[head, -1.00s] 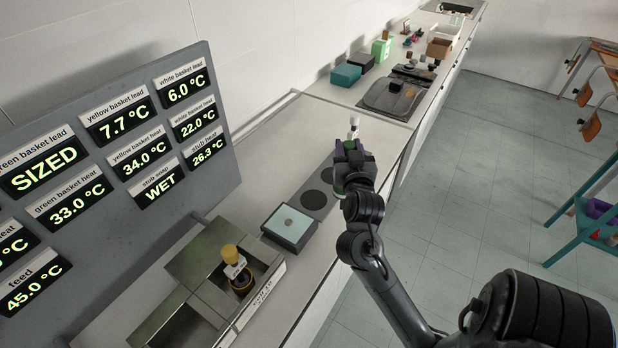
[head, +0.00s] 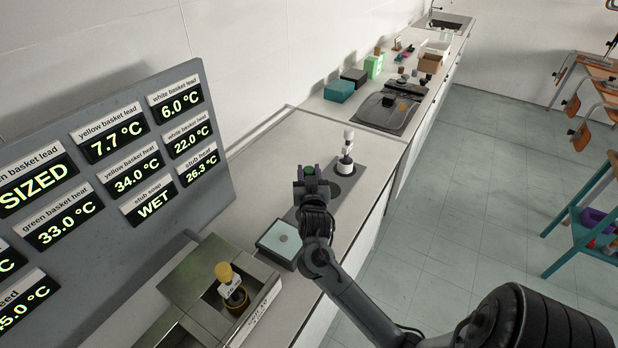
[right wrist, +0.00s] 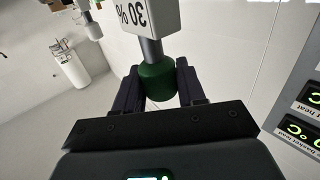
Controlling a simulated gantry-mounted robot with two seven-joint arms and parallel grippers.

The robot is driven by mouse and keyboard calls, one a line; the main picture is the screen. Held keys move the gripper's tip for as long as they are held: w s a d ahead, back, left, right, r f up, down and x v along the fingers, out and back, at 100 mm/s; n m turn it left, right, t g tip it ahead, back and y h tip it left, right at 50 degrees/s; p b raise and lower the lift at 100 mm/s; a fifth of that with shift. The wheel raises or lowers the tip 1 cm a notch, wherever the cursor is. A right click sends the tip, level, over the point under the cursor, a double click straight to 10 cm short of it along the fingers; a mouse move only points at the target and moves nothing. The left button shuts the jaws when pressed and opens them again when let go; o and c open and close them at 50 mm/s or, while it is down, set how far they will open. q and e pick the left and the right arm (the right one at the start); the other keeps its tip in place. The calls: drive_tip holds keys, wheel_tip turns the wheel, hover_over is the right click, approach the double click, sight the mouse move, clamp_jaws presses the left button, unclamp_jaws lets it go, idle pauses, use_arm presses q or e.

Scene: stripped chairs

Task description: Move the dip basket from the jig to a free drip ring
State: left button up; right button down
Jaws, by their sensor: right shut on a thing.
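My right gripper (head: 308,176) is shut on the green handle (right wrist: 157,82) of a basket, which shows between the fingers in the right wrist view. A white tag (right wrist: 150,14) reading "30 %" sits on its stem; the lower basket is hidden. In the head view the gripper is over the left part of the grey drip strip (head: 357,181). A dark round drip ring (head: 336,189) shows empty right of the gripper. A white-handled basket (head: 346,163) stands upright at the strip's far end. I cannot make out the jig. My left gripper is out of view.
A pale-topped box (head: 281,239) stands just nearer than the strip. A yellow-handled basket (head: 229,285) stands in the metal tank (head: 196,275) at the front. A black tray (head: 387,111) and boxes lie farther along the bench. Readout panel (head: 100,165) rises at left.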

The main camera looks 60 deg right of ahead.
drive_tip(key=shift+f, duration=0.7)
drive_tip(key=shift+f, duration=0.15)
drive_tip(key=c, duration=0.7)
unclamp_jaws()
drive_tip(key=shift+o, duration=0.2)
